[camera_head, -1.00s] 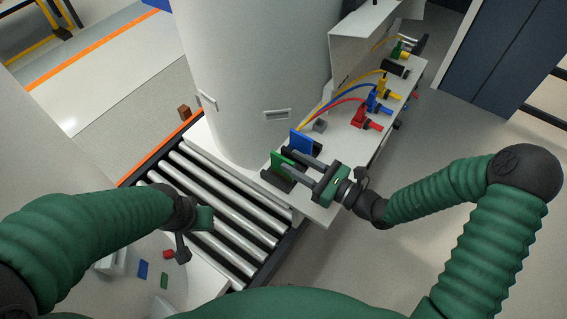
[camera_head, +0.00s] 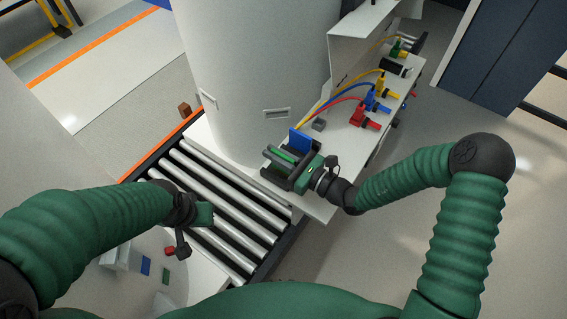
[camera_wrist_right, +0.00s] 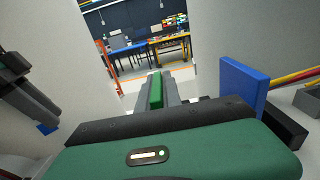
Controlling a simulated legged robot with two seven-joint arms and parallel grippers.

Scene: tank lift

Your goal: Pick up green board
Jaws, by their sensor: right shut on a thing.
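A blue board (camera_head: 299,141) stands just behind the green one. Red, blue and yellow cable plugs (camera_head: 370,102) line the white shelf (camera_head: 320,206). The floor at right is clear.

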